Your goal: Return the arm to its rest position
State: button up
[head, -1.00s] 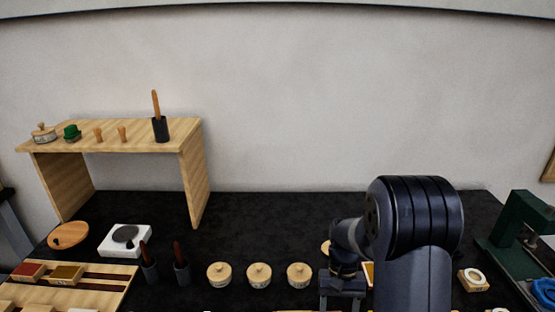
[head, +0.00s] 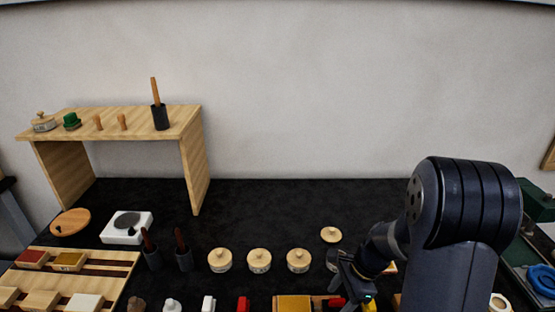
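My arm rises at the right of the head view, its dark blue links bent down toward the black worktop (head: 265,210). My gripper (head: 352,295) is low at the bottom right, near the front of the worktop. Its fingers are partly hidden by the arm and blend with small coloured things there, so I cannot tell whether it is open or holds anything.
Several round wooden-lidded pots (head: 259,260) stand left of my gripper. A wooden shelf (head: 193,165) stands at the back left. A wooden rack (head: 105,283) with blocks lies at the front left. A green device (head: 535,203) is at the far right. The worktop's back middle is clear.

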jog(key=shift+s+r+m+t, duration=0.1)
jog(key=shift+m+t, duration=0.3)
jog(key=shift+m, duration=0.6)
jog(key=shift+v, duration=1.1)
